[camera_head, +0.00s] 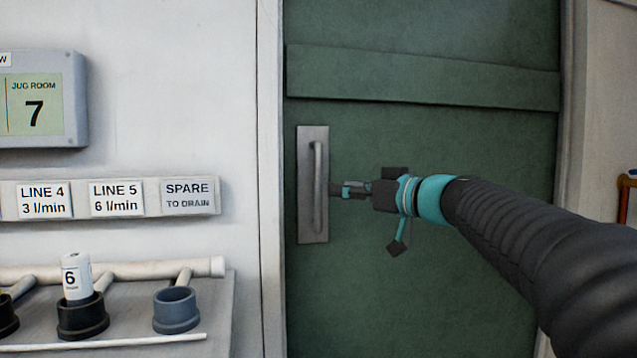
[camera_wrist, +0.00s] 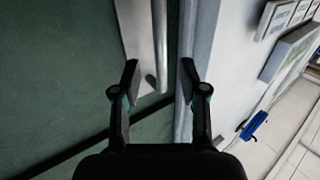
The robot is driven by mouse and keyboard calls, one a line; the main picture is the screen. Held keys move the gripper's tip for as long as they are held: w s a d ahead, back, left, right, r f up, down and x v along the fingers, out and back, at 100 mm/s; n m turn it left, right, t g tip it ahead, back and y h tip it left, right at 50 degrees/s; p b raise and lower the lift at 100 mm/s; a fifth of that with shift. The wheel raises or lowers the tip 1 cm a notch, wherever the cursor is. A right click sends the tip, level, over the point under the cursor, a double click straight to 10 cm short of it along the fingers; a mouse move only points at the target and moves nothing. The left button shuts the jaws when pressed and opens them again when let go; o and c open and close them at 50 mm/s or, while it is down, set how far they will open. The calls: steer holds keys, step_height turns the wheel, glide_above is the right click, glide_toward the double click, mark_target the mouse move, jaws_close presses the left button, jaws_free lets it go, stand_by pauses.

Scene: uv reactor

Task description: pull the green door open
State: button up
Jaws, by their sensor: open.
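The green door (camera_head: 430,140) fills the middle of the head view and looks shut in its frame. A vertical grey bar handle (camera_head: 318,185) on a metal plate (camera_head: 305,225) is near its left edge. My gripper (camera_head: 336,189) is just right of the handle, at about its mid-height. In the wrist view my gripper (camera_wrist: 160,76) is open, with its two fingers apart and the bar handle (camera_wrist: 159,40) running between them in the picture. I cannot tell whether a finger touches it. The green door (camera_wrist: 60,60) fills the left of that view.
A pale door frame (camera_head: 270,180) borders the door on the left. On the wall beside it are a display (camera_head: 35,98), line labels (camera_head: 115,198), and a rack with cups (camera_head: 176,310) and a white bottle marked 6 (camera_head: 76,277). A blue object (camera_wrist: 254,124) shows in the wrist view.

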steer(key=p, duration=0.2)
glide_above(318, 223)
steer(key=w, duration=0.1)
jaws_close()
